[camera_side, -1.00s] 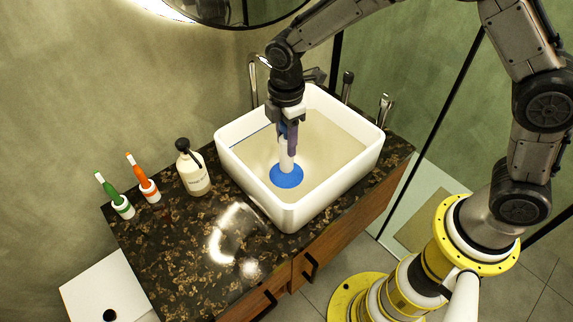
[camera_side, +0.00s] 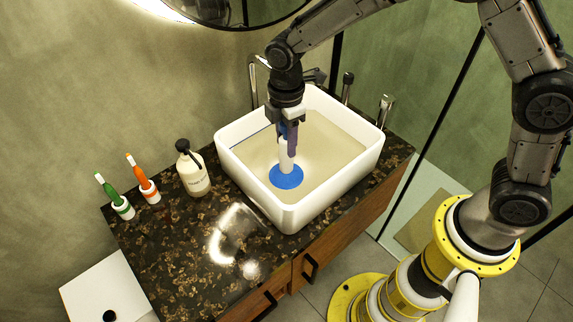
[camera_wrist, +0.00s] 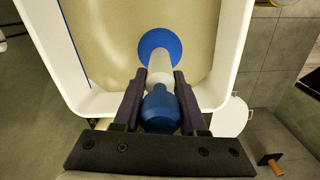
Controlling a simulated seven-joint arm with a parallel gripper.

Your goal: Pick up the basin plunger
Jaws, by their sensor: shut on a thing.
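The basin plunger has a blue cup (camera_side: 287,176) and a white handle (camera_side: 286,155) with a blue top end. It stands upright inside the white basin (camera_side: 291,217), its cup low in the basin; I cannot tell whether it touches the floor. In the wrist view the blue handle end (camera_wrist: 160,107) lies between my dark fingers, with the blue cup (camera_wrist: 160,43) beyond it. My gripper (camera_side: 288,140) points down from above and is shut on the handle near its top. In the wrist view both fingers of my gripper (camera_wrist: 160,85) flank the handle.
The basin walls surround the plunger on all sides. A tap (camera_side: 256,80) rises behind the basin. A mirror (camera_side: 235,8) hangs above.

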